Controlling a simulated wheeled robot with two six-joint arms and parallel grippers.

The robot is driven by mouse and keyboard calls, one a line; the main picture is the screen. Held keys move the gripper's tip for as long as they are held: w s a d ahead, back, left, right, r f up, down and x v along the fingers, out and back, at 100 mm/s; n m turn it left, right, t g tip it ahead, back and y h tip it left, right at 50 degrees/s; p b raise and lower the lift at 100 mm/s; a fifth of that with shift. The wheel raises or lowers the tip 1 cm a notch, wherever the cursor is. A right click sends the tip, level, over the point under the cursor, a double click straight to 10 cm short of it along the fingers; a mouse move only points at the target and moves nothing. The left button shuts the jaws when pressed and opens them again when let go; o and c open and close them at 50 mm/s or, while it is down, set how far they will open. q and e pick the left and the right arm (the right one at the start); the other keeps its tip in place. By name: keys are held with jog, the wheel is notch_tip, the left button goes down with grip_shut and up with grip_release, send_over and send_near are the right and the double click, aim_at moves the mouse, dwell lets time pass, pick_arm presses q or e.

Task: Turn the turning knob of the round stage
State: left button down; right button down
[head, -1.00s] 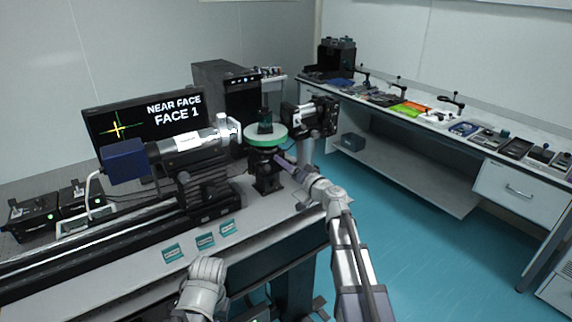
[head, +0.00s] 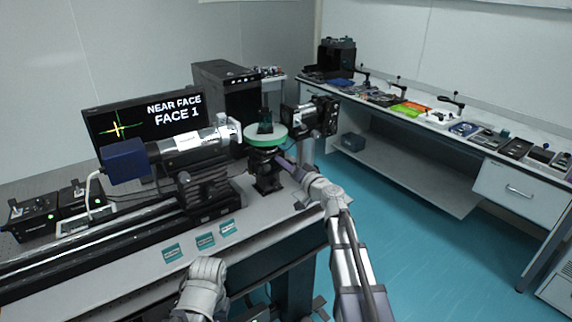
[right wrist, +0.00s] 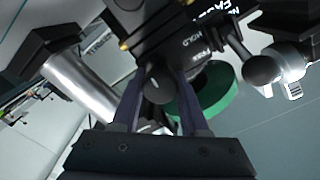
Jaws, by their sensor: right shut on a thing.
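The round stage (head: 266,141) has a green rim and a pale top, and stands on a black mount on the optical table. A dark glass block (head: 265,122) stands upright on it. My right gripper (head: 281,158) reaches in from the right, just below the stage. In the right wrist view its two fingers (right wrist: 158,95) are closed on the dark rounded turning knob (right wrist: 158,82). The stage's green rim (right wrist: 212,95) shows behind the right finger. In the head view the knob is hidden by the gripper. My left gripper is not in view; only part of that arm shows at the bottom.
A second dark ball-ended knob (right wrist: 263,69) sits right of the fingers. A tube instrument (head: 190,145) stands left of the stage and a black camera-like unit (head: 315,116) right of it. The monitor (head: 145,125) reads "NEAR FACE FACE 1". Small teal labels (head: 205,240) lie in front.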

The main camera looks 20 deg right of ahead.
jog(key=shift+m, duration=0.8)
jog(key=shift+c, duration=2.1)
grip_release()
jog(key=v, duration=0.7)
jog(key=shift+s+d, duration=0.2)
jog(key=shift+s, duration=0.15)
